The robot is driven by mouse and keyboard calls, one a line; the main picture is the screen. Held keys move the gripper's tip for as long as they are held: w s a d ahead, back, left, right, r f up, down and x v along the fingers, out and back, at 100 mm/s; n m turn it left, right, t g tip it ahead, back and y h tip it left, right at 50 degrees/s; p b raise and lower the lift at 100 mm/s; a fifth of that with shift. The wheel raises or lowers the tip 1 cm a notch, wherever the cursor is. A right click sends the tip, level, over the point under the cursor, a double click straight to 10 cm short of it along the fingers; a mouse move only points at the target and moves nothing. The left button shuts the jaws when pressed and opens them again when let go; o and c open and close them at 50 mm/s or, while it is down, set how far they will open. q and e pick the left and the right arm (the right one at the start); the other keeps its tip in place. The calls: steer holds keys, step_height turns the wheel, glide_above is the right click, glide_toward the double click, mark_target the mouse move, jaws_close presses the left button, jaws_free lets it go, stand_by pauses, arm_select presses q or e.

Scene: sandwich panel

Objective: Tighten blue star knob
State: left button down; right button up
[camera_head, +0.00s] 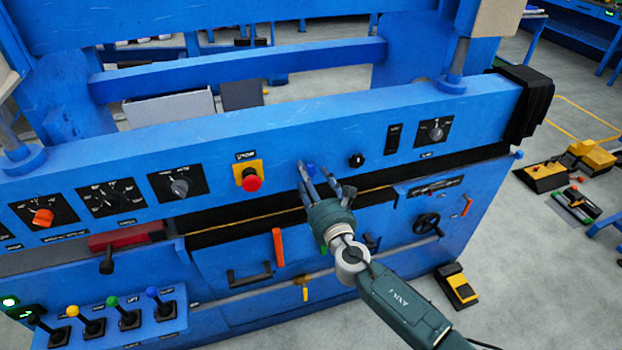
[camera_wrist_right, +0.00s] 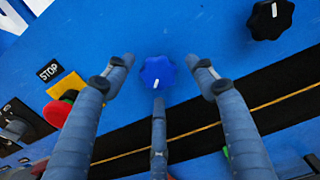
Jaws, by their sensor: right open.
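The blue star knob (camera_wrist_right: 157,72) sits on the blue machine panel in the right wrist view, with a white mark pointing down. In the head view the knob (camera_head: 311,169) shows small between my fingers. My right gripper (camera_wrist_right: 158,75) is open, with two fingers on either side of the knob and a third below it. They look apart from the knob, though depth is hard to judge. In the head view the right gripper (camera_head: 320,178) reaches up to the panel from the lower right. My left gripper is not in view.
A red stop button (camera_head: 251,179) on a yellow plate is left of the knob. A black knob (camera_head: 356,160) is to the right. A dark slot with a yellow line (camera_wrist_right: 200,128) runs below. Colored-ball levers (camera_head: 112,312) stand at lower left.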

steer(key=c, duration=1.1)
steer(key=shift+s+f+m, duration=0.1)
steer(key=shift+f+m, duration=0.05)
steer(key=shift+m, duration=0.15)
steer(key=shift+c, duration=0.2)
steer(key=shift+a+m+b, duration=0.2)
steer(key=shift+m+b, duration=1.3)
steer(key=shift+m, duration=11.6)
steer(key=shift+r, duration=0.2)
